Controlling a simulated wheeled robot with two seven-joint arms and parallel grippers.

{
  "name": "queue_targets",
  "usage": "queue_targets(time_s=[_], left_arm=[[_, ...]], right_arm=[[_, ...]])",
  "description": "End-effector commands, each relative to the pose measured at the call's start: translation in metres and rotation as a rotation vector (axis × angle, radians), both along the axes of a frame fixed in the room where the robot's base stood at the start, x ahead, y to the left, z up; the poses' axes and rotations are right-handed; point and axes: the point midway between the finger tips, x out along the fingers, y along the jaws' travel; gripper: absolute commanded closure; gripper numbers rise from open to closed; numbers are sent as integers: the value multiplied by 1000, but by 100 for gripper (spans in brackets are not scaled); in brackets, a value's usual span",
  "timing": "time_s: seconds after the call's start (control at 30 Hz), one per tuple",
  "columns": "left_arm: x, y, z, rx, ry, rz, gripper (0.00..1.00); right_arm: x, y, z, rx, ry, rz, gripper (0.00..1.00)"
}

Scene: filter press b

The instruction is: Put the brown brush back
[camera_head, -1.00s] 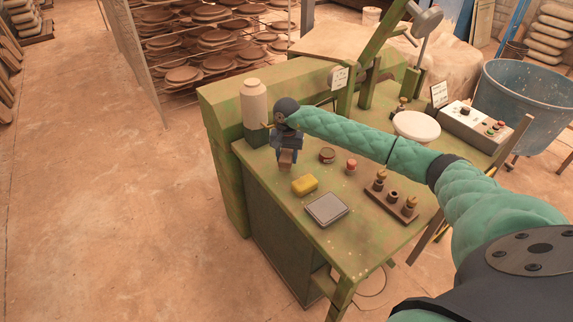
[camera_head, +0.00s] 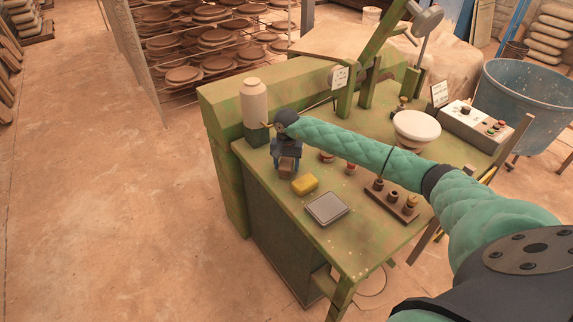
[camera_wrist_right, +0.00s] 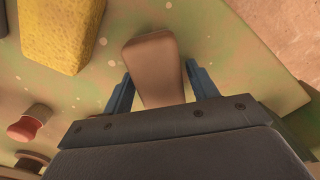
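The brown brush (camera_head: 287,168) is at the left end of the green bench, in front of the white bottle. In the right wrist view the brush (camera_wrist_right: 155,70) is a smooth brown block between the two blue fingers (camera_wrist_right: 160,88). I cannot tell whether its underside touches the bench. My left gripper is not in view.
A yellow sponge (camera_head: 305,184) lies close by, with a grey pad (camera_head: 327,208) in front. A brown rack (camera_head: 393,207) holds several small pieces. A white bowl (camera_head: 416,128) stands further back. The green bench's (camera_head: 350,255) front corner is clear.

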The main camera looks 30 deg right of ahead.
Motion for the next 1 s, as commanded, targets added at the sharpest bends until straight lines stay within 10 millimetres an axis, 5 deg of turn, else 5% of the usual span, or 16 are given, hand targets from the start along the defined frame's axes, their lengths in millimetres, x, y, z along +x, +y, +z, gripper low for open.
queue_targets(time_s=[0.63,1.0], left_arm=[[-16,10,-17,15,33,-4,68],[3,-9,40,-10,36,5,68]], right_arm=[[1,-1,9,0,-1,0,35],[1,-1,49,-2,-2,0,35]])
